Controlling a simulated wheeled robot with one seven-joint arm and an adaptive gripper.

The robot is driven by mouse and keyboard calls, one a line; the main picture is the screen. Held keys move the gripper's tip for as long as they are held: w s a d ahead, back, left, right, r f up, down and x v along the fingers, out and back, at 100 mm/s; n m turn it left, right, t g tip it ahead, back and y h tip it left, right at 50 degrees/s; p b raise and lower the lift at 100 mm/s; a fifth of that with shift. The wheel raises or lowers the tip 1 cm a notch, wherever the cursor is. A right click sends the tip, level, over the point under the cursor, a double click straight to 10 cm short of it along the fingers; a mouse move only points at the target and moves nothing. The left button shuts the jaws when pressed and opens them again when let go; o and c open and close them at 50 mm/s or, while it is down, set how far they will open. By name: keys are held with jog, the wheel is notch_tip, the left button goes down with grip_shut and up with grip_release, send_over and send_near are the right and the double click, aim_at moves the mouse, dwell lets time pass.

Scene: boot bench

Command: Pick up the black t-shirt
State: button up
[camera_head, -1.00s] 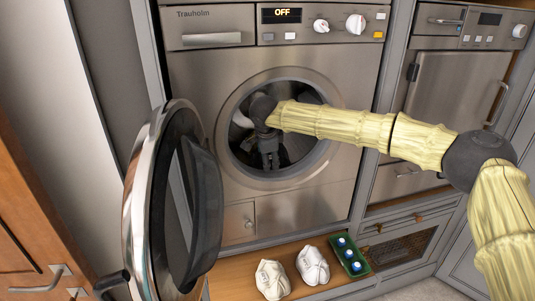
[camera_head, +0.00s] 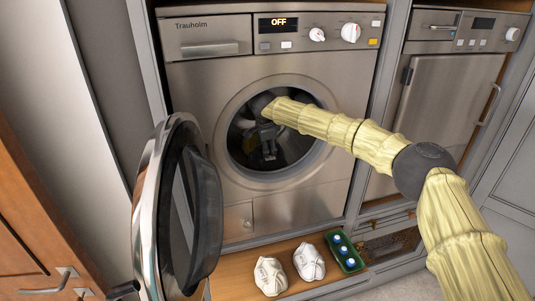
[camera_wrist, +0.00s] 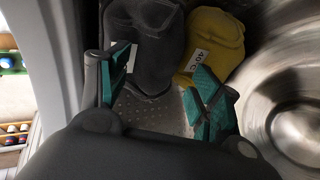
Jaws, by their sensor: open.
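A black garment (camera_wrist: 145,45), folded into a bundle with a small white label, lies in the washing machine drum in the wrist view. It appears to be the black t-shirt. My gripper (camera_wrist: 162,100) is open, its two teal-padded fingers apart with bare perforated drum metal between them. The garment is just beyond the fingertips, nearest the left finger; I cannot tell whether they touch. In the head view my gripper (camera_head: 268,142) is inside the round drum opening, and the dark contents around it are hard to make out.
A yellow bundle (camera_wrist: 215,40) with a "40°C" label lies right beside the black one. The washer's round door (camera_head: 150,215) hangs open at left. Two white bundles (camera_head: 270,276) and a green tray (camera_head: 344,252) of blue-capped bottles sit on the wooden board below.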

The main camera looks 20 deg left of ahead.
jog(key=shift+w+a+f+p, duration=0.1)
jog(key=shift+w+f+p, duration=0.25)
jog(key=shift+f+p, duration=0.15)
jog(key=shift+f, duration=0.1)
grip_shut()
dwell(0.4)
jog(key=shift+r+b, duration=0.25)
jog(key=shift+b, duration=0.05)
